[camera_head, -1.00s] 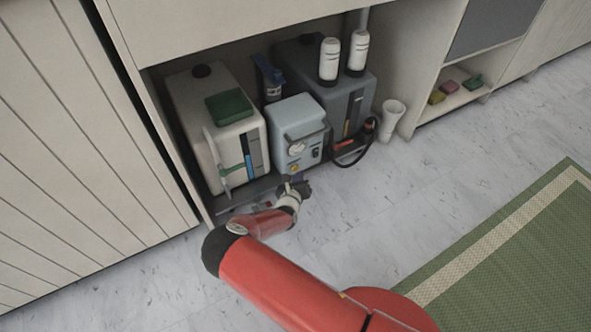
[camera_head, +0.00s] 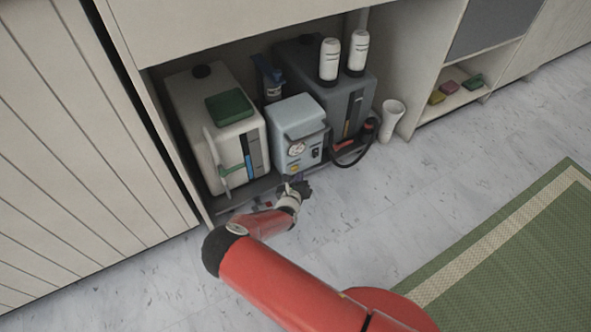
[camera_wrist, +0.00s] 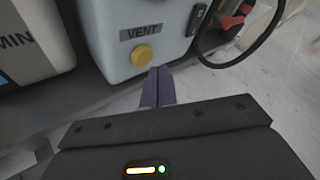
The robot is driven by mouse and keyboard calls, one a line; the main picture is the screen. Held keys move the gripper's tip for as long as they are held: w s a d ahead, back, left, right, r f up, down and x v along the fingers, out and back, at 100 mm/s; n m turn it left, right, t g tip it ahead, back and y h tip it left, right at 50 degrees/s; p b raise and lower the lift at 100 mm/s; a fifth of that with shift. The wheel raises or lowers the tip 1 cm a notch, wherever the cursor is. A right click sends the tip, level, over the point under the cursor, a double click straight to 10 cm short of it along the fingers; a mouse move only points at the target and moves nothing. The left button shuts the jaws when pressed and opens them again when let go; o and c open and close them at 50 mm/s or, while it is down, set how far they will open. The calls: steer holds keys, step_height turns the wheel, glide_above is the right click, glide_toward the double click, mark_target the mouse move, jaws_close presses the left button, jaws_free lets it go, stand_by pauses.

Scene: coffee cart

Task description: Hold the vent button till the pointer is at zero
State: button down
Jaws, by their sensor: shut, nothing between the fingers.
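The vent button (camera_wrist: 141,55) is a round yellow knob under the VENT label, low on the front of the pale blue-grey box (camera_head: 290,128). The box also shows in the wrist view (camera_wrist: 106,37). A round white gauge (camera_head: 297,149) is on the box front in the head view; its pointer is too small to read. My gripper (camera_wrist: 159,71) is shut and empty, its purple fingers together. In the wrist view the tips are just below and right of the button, not covering it. In the head view my gripper (camera_head: 296,179) is low in front of the box.
A white tank (camera_head: 190,110) with a green block on top stands left of the box. A dark grey unit (camera_head: 322,80) stands behind right, with a black hose (camera_head: 362,152) near the box. The floor in front is clear.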

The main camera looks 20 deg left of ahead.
steer(key=shift+w+a, duration=0.1)
stand_by(0.6)
steer(key=shift+w+a, duration=0.2)
steer(key=shift+a, duration=0.05)
steer(key=shift+w+a+b, duration=0.3)
steer(key=shift+a+b, duration=0.05)
steer(key=shift+b, duration=0.05)
stand_by(2.0)
stand_by(0.3)
steer(key=shift+s+d+p, duration=0.6)
steer(key=shift+d+p, duration=0.1)
steer(key=shift+p, duration=0.3)
